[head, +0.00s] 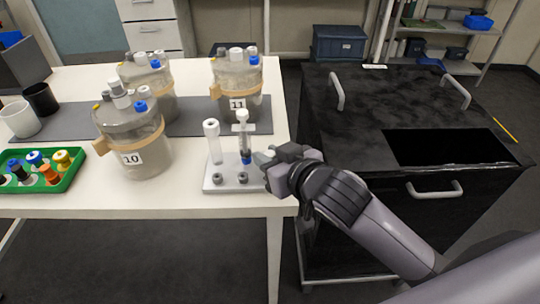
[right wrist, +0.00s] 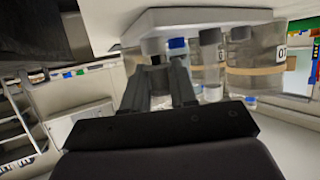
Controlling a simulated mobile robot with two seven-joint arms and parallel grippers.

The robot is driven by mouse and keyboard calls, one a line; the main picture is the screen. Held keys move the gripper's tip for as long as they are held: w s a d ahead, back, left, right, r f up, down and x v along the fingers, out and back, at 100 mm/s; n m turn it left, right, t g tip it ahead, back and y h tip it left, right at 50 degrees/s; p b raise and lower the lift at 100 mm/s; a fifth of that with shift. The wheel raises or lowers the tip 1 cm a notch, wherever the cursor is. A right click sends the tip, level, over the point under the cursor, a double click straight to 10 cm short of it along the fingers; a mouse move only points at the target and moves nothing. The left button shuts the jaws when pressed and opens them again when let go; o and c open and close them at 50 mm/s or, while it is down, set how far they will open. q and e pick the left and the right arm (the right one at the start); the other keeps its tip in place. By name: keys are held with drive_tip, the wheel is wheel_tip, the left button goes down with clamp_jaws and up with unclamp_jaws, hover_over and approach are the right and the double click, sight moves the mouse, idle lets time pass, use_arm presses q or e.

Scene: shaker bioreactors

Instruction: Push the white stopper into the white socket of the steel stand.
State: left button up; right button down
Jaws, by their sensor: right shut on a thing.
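The steel stand (head: 235,187) is a pale plate near the table's front right edge. A tall white tube (head: 213,146) with a round top rises at its left. A clear syringe-like piece (head: 242,130) with a white top and blue lower end stands upright beside it. My right gripper (head: 262,158) reaches in from the right, just beside the blue end. In the right wrist view its fingers (right wrist: 166,84) are closed on a pale piece (right wrist: 158,84), which I take for the white stopper; it is mostly hidden. I cannot tell which part is the white socket. My left gripper is out of view.
Short grey posts (head: 219,179) stand on the plate's front. Several tan-banded jars, one marked 10 (head: 150,163) and one marked 11 (head: 222,105), stand behind and left. A green tray (head: 62,184) lies far left. A black cabinet (head: 345,120) stands right of the table.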

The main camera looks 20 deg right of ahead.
drive_tip(key=shift+f, duration=0.45)
idle(0.3)
drive_tip(key=c, duration=0.8)
unclamp_jaws()
drive_tip(key=v, duration=0.6)
drive_tip(key=shift+s+d+r, duration=0.1)
drive_tip(key=shift+s+d, duration=0.05)
drive_tip(key=shift+s, duration=0.2)
drive_tip(key=shift+s+r, duration=0.1)
drive_tip(key=shift+s, duration=0.05)
